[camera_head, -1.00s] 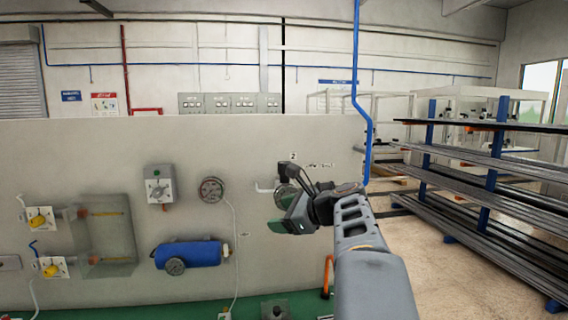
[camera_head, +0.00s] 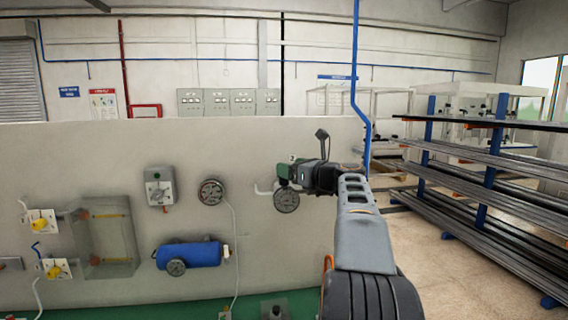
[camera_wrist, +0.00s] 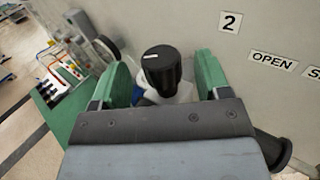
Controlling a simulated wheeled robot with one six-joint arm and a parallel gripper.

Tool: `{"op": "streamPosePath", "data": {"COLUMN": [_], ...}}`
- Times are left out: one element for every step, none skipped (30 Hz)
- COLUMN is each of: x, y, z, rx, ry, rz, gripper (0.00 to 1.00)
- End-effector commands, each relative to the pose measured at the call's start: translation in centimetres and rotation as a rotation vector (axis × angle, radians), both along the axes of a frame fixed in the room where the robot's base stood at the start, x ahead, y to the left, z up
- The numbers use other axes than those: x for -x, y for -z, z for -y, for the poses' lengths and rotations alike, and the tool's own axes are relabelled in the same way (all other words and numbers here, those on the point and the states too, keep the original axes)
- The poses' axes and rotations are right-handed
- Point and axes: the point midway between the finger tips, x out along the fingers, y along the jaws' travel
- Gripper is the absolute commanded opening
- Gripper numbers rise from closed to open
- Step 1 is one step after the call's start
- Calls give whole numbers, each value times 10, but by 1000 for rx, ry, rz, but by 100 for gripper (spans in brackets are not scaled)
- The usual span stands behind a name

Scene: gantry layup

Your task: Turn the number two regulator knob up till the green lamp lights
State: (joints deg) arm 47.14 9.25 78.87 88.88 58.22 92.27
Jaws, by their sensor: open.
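The number two regulator knob (camera_wrist: 161,70) is black and ribbed with a white mark on top, and shows in the wrist view beside a plate reading 2 (camera_wrist: 230,22). My gripper (camera_wrist: 162,62) is open, with one green finger on each side of the knob and a visible gap to both. In the head view my gripper (camera_head: 290,172) is at the right part of the panel and hides the knob. A round gauge (camera_head: 287,200) hangs just below it. I cannot make out a lit green lamp in either view.
The upright panel (camera_head: 100,150) carries a grey switch box (camera_head: 159,187), another gauge (camera_head: 211,192), a blue cylinder (camera_head: 190,254) and yellow valves at left. An OPEN label (camera_wrist: 273,60) is right of the knob. A rack of long bars (camera_head: 480,165) stands at right.

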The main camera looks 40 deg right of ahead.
Motion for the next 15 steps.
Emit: {"op": "streamPosePath", "data": {"x": [-8, -11, -16, -19, -21, -24, -26, -28, -30, -31, -31, -32, -32, -33, -33], "y": [-1, -1, -1, -1, -1, -1, -1, 0, 0, 0, 0, 0, 0, 0, 0], "z": [-2, -3, -3, -4, -4, -5, -5, -6, -6, -6, -6, -6, -6, -6, -7], "rx": [-1, -1, 0, 0, 0, 0, 0, 1, 1, 1, 1, 1, 1, 1, 1], "ry": [-2, -2, -2, -2, -1, -1, -1, -1, 0, 0, 0, 0, 0, 0, 0], "rz": [-1, -1, -1, -1, -1, -1, -1, -1, -1, -1, -1, 0, 0, 0, 0], "gripper": [70, 70, 70, 70, 70, 70, 70, 70, 70, 70, 70, 70, 70, 70, 70]}}
